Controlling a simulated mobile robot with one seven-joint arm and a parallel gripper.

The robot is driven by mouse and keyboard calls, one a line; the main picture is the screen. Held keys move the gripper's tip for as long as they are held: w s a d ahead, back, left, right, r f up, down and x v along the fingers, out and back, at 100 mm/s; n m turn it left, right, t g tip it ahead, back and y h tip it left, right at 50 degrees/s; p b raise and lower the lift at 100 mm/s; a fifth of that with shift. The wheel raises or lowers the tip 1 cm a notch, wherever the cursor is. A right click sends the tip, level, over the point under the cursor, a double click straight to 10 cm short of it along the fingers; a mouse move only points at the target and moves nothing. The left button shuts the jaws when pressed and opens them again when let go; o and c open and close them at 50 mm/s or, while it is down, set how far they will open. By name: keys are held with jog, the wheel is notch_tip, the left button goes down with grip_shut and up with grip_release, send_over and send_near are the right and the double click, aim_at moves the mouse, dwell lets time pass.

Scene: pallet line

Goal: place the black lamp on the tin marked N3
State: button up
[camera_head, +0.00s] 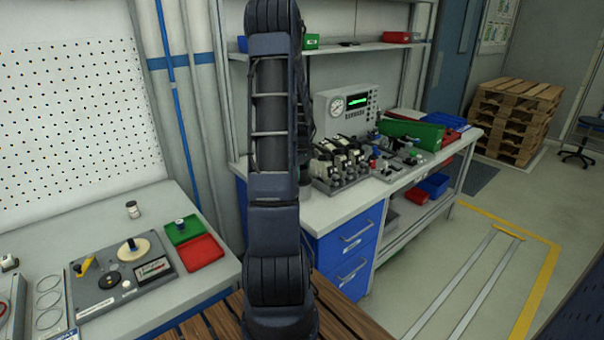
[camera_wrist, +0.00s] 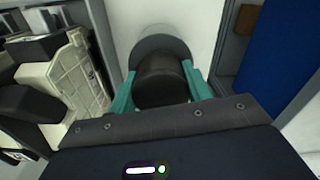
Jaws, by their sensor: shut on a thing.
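My gripper (camera_wrist: 161,82) shows in the wrist view with its teal fingers on either side of a dark cylindrical thing, which I take for the black lamp (camera_wrist: 160,78). The gripper is shut on it. A grey round disc (camera_wrist: 160,44) shows just beyond the lamp; I cannot tell whether it is part of the lamp or a separate thing under it. In the head view my arm hides the gripper and lamp. No N3 mark is readable in either view, so I cannot identify the tin.
Cream and black devices (camera_wrist: 75,75) stand close to the left of my gripper. In the head view, a bench (camera_head: 345,205) carries several such devices (camera_head: 343,160) and a grey meter box (camera_head: 347,108). A small jar (camera_head: 133,209) stands on the left bench.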

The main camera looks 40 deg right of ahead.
jog(key=shift+f, duration=0.15)
jog(key=o, duration=1)
